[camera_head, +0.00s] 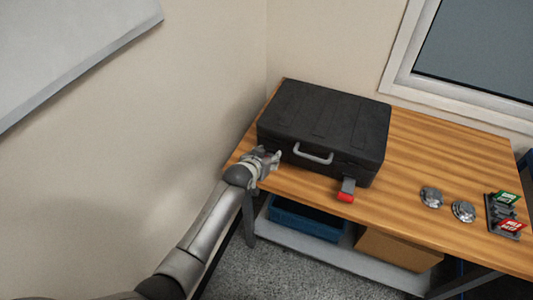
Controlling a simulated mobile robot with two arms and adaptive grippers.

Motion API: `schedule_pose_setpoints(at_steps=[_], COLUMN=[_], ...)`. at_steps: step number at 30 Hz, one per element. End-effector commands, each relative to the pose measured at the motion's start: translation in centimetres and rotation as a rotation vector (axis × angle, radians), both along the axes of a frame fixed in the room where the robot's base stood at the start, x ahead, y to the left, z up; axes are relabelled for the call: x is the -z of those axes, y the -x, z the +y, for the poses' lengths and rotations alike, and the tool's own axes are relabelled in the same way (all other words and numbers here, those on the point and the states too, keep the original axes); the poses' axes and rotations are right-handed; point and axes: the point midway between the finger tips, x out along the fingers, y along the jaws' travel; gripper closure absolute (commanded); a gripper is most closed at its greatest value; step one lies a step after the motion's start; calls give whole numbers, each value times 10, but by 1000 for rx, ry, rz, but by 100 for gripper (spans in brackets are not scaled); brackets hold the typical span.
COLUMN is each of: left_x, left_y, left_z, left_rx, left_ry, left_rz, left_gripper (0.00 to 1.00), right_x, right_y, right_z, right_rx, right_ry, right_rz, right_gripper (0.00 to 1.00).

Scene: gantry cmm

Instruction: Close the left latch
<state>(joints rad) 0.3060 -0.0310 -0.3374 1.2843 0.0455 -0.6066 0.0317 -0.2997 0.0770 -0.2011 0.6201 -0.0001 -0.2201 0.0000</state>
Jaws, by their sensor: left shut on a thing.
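A black case (325,115) with a grey handle (313,154) lies closed-lidded on the wooden table. My left gripper (270,160) is at the front left of the case, shut on the left latch, which the fingers hide almost wholly. How far that latch is turned cannot be seen. The right latch (346,190), grey with a red end, sticks out from the case's front. My right gripper is not in view.
Two round metal parts (431,196) and a dark rack (495,215) with green and red tags stand on the table (420,150) to the right. A blue bin (305,217) and a cardboard box (395,248) sit on the shelf below. A wall is close on the left.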

Motion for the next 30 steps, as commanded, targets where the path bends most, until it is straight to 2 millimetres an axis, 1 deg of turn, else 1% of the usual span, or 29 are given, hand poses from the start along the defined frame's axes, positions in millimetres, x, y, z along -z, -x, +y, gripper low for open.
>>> schedule_pose_setpoints(at_steps=[1, 4, 17, 18, 23, 30], left_x=[-2, -2, -1, -1, -1, -1], left_y=[-1, -1, -1, -1, -1, -1], left_z=[0, -1, -1, -1, -1, -1], left_rx=[0, -1, -1, -1, -1, 0], left_ry=[-1, -6, -8, -8, -8, -8], left_rz=[8, 20, 27, 27, 26, 26], left_gripper=[98, 98, 98, 52, 32, 32], right_x=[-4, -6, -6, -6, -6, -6], right_y=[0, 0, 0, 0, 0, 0], right_z=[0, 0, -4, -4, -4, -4], right_rx=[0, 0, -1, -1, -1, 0], right_ry=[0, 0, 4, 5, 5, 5], right_rz=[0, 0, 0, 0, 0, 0], right_gripper=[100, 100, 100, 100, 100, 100])
